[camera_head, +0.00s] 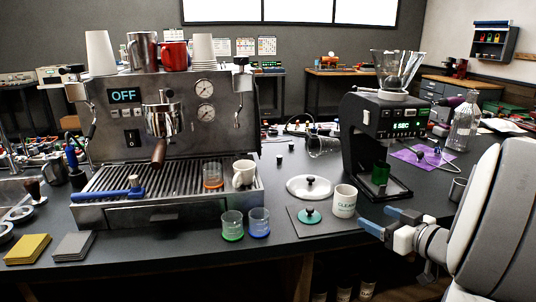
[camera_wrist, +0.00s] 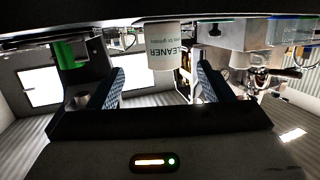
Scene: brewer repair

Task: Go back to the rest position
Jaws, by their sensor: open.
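My gripper (camera_head: 375,217) is at the right front of the counter, its two blue fingers spread apart and pointing left, with nothing between them. The white cup marked CLEANER (camera_head: 344,203) stands upright just beyond the fingertips. In the wrist view, which is upside down, the cup (camera_wrist: 163,57) shows between and beyond the open fingers. I cannot tell exactly how wide the gap to the cup is. My white arm reaches in from the right edge.
The espresso machine (camera_head: 160,88), reading OFF, stands left. The black grinder (camera_head: 362,140), reading 6 SEC, stands behind my gripper. Green (camera_head: 232,226) and blue (camera_head: 259,223) glasses stand near the front edge.

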